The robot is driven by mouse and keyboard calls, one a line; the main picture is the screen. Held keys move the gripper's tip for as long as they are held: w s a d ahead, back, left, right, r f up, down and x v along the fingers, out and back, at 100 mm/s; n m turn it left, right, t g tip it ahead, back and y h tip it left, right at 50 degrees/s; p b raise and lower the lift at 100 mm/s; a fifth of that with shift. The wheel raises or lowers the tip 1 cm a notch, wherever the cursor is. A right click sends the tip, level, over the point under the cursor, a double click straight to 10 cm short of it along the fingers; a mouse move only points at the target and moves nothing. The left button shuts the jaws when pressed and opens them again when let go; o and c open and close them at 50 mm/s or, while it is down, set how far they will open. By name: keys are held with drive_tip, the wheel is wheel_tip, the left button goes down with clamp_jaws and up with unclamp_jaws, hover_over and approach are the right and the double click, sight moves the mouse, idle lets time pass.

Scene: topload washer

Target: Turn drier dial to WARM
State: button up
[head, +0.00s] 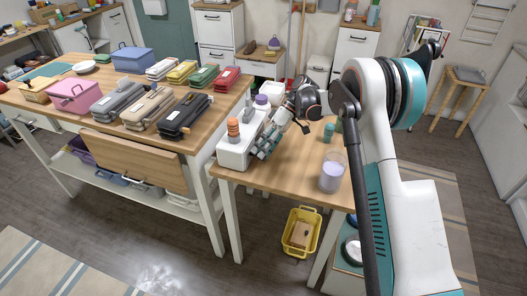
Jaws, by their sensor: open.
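My gripper (264,152) is at the left end of the small wooden table, close beside a white box-shaped unit (236,154). It is open, and nothing shows between its fingers. I cannot tell whether the fingers touch the unit. Stacked orange round pieces (233,131) stand on top of the unit. I cannot make out a drier dial or any WARM mark; the side of the unit by my gripper is partly hidden by the fingers.
The small table (285,168) also holds a clear jar (331,172). A large table (95,125) at left bears folded stacks, a pink basket (74,95) and a blue box (132,59). A yellow crate (290,241) stands on the floor. Floor at front left is free.

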wheel_tip(320, 180, up, 9)
idle(0.3)
